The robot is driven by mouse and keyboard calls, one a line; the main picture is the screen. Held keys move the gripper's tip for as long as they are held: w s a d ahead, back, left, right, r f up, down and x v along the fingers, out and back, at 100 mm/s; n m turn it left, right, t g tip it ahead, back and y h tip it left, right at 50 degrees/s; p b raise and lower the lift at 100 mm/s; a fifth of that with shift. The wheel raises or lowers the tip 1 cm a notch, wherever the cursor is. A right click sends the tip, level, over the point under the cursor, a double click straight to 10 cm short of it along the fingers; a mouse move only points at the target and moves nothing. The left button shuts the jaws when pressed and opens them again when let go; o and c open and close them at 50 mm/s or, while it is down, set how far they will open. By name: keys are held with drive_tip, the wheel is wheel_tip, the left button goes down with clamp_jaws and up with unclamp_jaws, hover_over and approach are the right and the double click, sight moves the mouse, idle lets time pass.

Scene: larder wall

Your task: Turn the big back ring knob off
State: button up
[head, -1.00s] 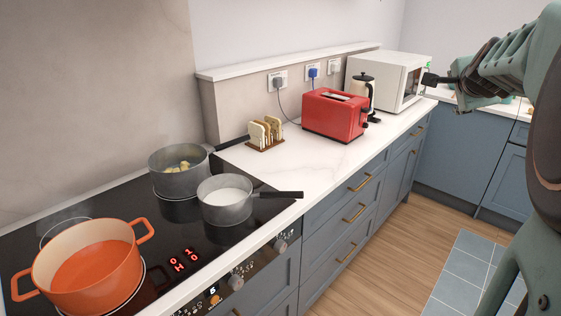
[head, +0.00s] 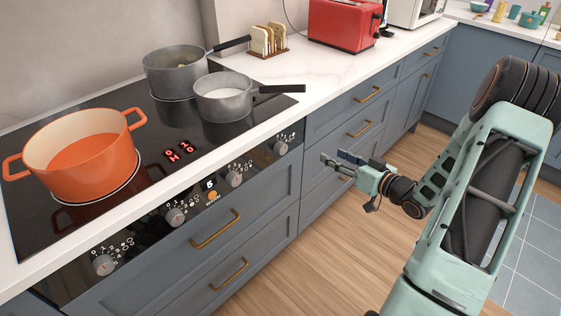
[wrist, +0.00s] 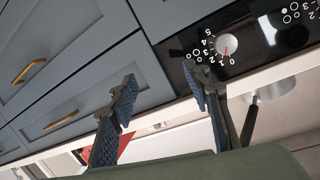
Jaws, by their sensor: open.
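The hob's front panel carries a row of round grey knobs: a far-left knob (head: 103,264), a second (head: 175,217), a third (head: 234,178) and a far-right knob (head: 281,147). I cannot tell from the markings which one is the big back ring's. The wrist view shows one knob (wrist: 226,44) with numbers and a red pointer mark low on its face, near the 0 and 1. My gripper (head: 338,160) is open and empty, in front of the drawers, right of the far-right knob and apart from it. Its fingers also show in the wrist view (wrist: 160,86).
On the black hob stand an orange pot (head: 92,165), a grey pan with yellow pieces (head: 173,82) and a smaller pan with white liquid (head: 223,105). Red digits glow on the glass. Brass drawer handles (head: 215,228) stick out below the knobs. The floor in front is clear.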

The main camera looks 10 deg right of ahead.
sight(284, 150)
drive_tip(key=s+a+n+y, duration=0.2)
drive_tip(key=s+a+y, duration=0.25)
drive_tip(key=a, duration=0.25)
drive_tip(key=x, duration=0.3)
drive_tip(key=b+x, duration=0.1)
drive_tip(key=x, duration=0.3)
drive_tip(key=r+x, duration=0.1)
drive_tip(key=x, duration=0.2)
drive_tip(key=shift+w+a+b, duration=0.15)
drive_tip(key=shift+b, duration=0.15)
drive_tip(key=c, duration=1.1)
drive_tip(key=shift+c, duration=0.2)
